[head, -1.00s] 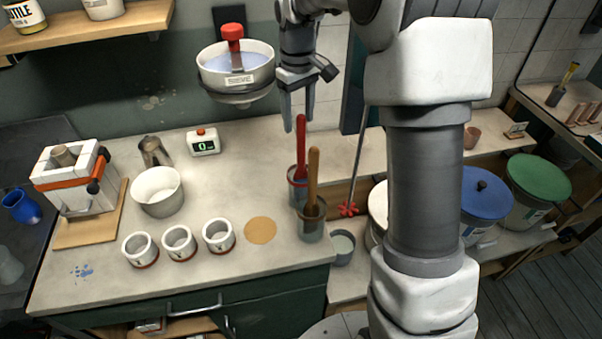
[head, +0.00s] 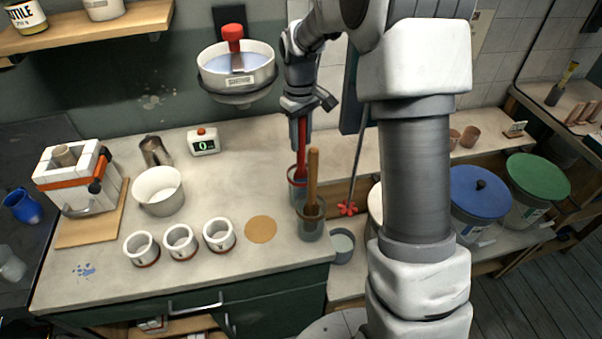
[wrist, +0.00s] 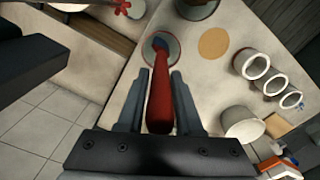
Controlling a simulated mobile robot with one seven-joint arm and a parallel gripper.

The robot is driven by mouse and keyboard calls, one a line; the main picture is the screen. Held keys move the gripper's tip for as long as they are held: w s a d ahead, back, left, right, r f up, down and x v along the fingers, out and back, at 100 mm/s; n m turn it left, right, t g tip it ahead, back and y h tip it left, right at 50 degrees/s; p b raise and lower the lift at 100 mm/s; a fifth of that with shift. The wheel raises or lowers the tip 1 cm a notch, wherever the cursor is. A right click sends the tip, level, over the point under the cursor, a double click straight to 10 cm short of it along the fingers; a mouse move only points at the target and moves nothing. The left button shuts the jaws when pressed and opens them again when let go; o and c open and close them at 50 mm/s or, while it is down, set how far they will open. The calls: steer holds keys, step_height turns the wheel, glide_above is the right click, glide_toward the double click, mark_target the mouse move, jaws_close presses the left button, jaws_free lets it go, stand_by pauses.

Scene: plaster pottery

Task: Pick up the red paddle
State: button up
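The red paddle (head: 301,160) stands upright in a glass jar (head: 297,192) at the right end of the counter. Its handle top is hidden behind my gripper (head: 299,146) in the head view. In the wrist view the red paddle (wrist: 160,105) lies between the two fingers of my gripper (wrist: 160,74). Small gaps show between the fingertips and the handle, so the gripper looks open around it. The paddle's lower end is in the jar, with a blue part showing near the bottom.
A wooden-handled tool (head: 313,175) stands in another jar (head: 310,228), close in front. Several white cups, a round tan disc (head: 261,229) and a white bowl (head: 158,190) stand on the counter.

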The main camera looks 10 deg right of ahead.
jaws_close()
steer(key=shift+r, duration=0.1)
